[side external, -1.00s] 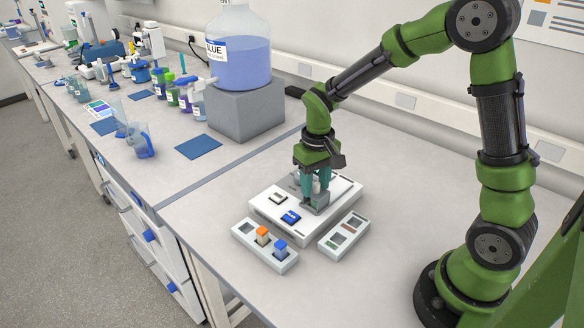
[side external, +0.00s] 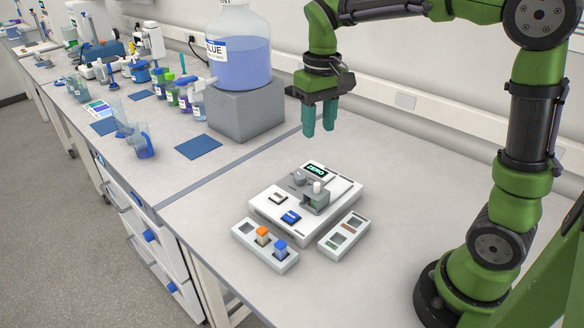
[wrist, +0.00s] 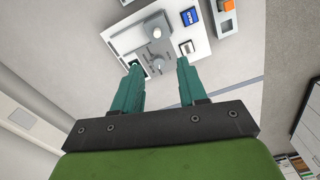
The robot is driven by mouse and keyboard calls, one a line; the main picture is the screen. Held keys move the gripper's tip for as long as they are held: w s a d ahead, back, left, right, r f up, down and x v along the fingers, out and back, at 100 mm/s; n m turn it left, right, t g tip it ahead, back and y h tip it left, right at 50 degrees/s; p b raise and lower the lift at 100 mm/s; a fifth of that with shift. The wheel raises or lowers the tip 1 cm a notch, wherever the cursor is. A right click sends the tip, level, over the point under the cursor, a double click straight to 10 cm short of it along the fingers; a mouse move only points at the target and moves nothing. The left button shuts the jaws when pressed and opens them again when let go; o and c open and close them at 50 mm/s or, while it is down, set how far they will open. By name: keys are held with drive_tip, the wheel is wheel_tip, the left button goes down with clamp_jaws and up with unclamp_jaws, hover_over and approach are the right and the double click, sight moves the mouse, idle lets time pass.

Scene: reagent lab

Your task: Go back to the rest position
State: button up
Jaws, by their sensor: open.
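My gripper (side external: 319,120) hangs above the bench with its teal fingers pointing down, open and empty. It is well clear of the white instrument (side external: 270,205), which stands below it with a grey holder, a small display reading "ZERO" (side external: 316,169) and a blue button (side external: 291,217). In the wrist view my gripper's two fingers (wrist: 158,75) are apart, with nothing between them, and the instrument (wrist: 200,37) shows beyond their tips.
A rack with an orange-capped and a blue-capped cuvette (side external: 281,246) and a second rack (side external: 344,236) sit in front of the instrument. A large blue bottle (side external: 240,62) stands on a grey block (side external: 245,112) at the back.

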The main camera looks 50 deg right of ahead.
drive_tip(key=shift+r, duration=0.55)
drive_tip(key=s+a+t+y, duration=0.1)
drive_tip(key=s+a+t, duration=0.1)
drive_tip(key=s, duration=0.4)
drive_tip(key=s+a+m+t+y, duration=0.1)
drive_tip(key=s+a+t, duration=0.1)
drive_tip(key=s+t, duration=0.3)
drive_tip(key=shift+s+f, duration=0.2)
drive_tip(key=shift+s, duration=1.05)
drive_tip(key=shift+a, duration=0.1)
